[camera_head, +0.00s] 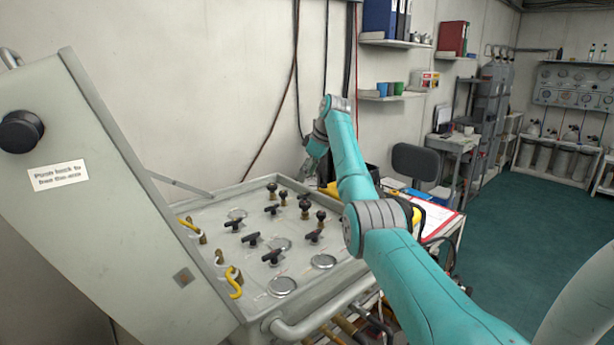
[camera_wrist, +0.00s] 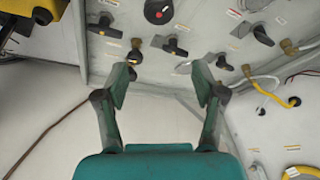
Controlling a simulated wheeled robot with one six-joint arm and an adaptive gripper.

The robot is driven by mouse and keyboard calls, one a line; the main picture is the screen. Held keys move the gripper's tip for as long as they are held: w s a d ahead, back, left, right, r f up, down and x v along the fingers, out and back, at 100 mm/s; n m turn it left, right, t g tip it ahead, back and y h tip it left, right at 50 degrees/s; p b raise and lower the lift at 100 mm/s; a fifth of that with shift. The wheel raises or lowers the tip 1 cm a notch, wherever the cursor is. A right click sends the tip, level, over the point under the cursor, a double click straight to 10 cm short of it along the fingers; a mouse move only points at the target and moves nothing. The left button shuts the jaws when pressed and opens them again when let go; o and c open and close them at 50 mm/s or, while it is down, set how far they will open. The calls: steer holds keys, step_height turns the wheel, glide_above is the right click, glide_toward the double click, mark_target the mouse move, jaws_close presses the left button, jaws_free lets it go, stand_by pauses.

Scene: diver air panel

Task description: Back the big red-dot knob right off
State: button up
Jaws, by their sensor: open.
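The big round black knob with a red dot (camera_wrist: 158,11) shows at the top edge of the wrist view, partly cut off. My gripper (camera_wrist: 161,76) is open and empty. Its fingers are spread below the knob in that view, apart from it. In the head view my gripper (camera_head: 312,168) is above the far right edge of the grey panel (camera_head: 205,213). Several round dark knobs stand on the panel's right side there, such as one at the far edge (camera_head: 272,187). I cannot make out the red dot in the head view.
Several black lever handles (camera_head: 251,240) and round gauges (camera_head: 281,286) fill the panel. Yellow hoses (camera_head: 234,284) lie at its left. The raised lid (camera_head: 75,190) stands to the left. The wall is close behind the panel, with hanging cables (camera_head: 290,85).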

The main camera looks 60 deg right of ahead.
mark_target(305, 203)
steer(key=s+a+m+h, duration=0.2)
steer(key=s+m+h, duration=0.15)
steer(key=m, duration=0.35)
steer(key=shift+y, duration=0.35)
steer(key=x, duration=1)
steer(key=shift+f, duration=0.35)
steer(key=shift+s, duration=0.1)
steer(key=c, duration=1.1)
